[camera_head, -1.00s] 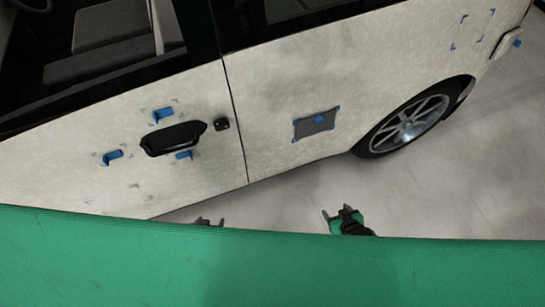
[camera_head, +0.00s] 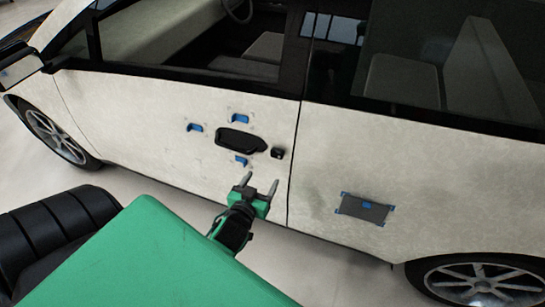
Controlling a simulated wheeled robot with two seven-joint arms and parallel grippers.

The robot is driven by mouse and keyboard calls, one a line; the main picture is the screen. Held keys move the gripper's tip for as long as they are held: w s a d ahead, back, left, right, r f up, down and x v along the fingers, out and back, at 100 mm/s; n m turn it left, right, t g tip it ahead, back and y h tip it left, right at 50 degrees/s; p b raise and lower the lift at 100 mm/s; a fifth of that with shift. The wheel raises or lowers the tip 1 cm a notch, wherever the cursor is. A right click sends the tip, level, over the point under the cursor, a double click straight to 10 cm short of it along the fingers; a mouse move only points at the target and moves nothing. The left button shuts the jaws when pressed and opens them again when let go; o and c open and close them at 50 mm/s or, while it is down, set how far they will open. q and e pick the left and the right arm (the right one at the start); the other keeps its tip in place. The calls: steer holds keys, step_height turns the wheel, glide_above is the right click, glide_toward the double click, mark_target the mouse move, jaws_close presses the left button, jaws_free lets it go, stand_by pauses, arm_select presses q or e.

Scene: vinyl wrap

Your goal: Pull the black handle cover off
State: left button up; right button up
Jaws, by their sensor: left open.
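The black handle cover (camera_head: 241,140) is on the white car door, a dark elongated shape with blue tabs around it. A small black piece (camera_head: 277,153) sits just right of it. My left gripper (camera_head: 258,183) is below and slightly right of the cover, pointing up toward the door. Its two grey fingers are apart with nothing between them. It appears clear of the cover. My right gripper is not in view.
Blue tabs (camera_head: 195,128) are on the door near the cover. A grey rectangular patch with blue corners (camera_head: 364,208) is on the rear door. Wheels show at both lower sides of the car. Pale floor (camera_head: 130,185) is open beside the car.

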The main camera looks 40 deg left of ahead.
arm_select(q)
steer(key=p+x, duration=0.2)
steer(key=x, duration=1)
steer(key=shift+w+a, duration=0.2)
steer(key=shift+w, duration=0.1)
steer(key=c, duration=0.7)
steer(key=o, duration=0.7)
steer(key=shift+s, duration=0.15)
steer(key=b, duration=0.3)
glide_toward(276, 157)
steer(key=shift+v, duration=2)
